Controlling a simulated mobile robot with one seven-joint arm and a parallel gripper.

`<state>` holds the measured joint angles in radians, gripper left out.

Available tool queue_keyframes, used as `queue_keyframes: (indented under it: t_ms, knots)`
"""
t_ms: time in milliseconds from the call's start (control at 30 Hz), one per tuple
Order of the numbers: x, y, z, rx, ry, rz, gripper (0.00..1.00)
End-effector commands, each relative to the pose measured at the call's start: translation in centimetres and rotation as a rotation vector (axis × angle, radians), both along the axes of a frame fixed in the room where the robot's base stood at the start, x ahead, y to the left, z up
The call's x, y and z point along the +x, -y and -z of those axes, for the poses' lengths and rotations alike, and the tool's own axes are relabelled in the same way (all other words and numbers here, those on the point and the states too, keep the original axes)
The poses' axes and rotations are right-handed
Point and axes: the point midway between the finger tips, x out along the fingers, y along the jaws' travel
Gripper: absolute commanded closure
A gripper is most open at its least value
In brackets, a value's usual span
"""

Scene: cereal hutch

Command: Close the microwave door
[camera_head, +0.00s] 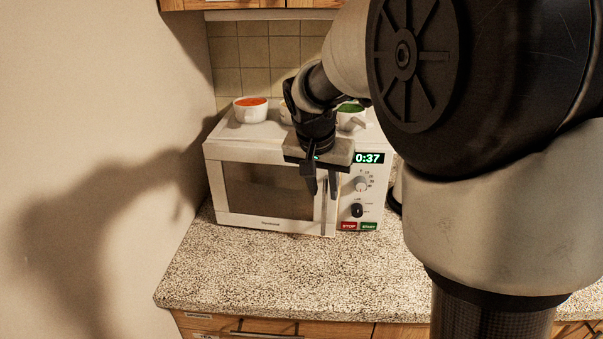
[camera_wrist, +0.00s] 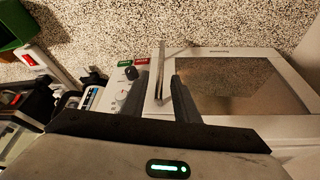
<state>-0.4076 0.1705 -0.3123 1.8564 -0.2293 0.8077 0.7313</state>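The white microwave (camera_head: 230,150) stands on the counter against the tiled wall. Its door (camera_head: 268,190), with a dark window, is shut or nearly so. Its handle-side lower edge seems to stand slightly forward of the control panel, but I cannot tell how large any gap is. The door also shows in the wrist view (camera_wrist: 230,85). My gripper (camera_head: 321,188) points down at the upright door handle (camera_head: 323,212). In the wrist view, my gripper's fingers (camera_wrist: 160,82) are apart, with the handle (camera_wrist: 161,68) appearing between them. I cannot tell whether they touch it.
A cup with orange-red contents (camera_head: 251,109) and one with green contents (camera_head: 350,116) stand on the microwave. The speckled counter (camera_head: 290,275) in front is clear. A plain wall (camera_head: 90,130) lies close on the left. Other items, including a green box (camera_wrist: 14,25), show in the wrist view.

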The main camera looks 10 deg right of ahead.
Motion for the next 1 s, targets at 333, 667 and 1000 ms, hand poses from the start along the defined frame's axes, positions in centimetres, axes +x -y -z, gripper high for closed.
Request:
queue_keyframes:
  t_ms: [333, 667, 1000]
  knots:
    - [1.3, 0.7, 3.8, 0.000, 0.000, -0.001, 0.72]
    - [1.4, 0.8, 4.0, 0.000, 0.000, -0.001, 0.75]
    - [1.4, 0.8, 4.0, 0.000, 0.000, -0.001, 1.00]
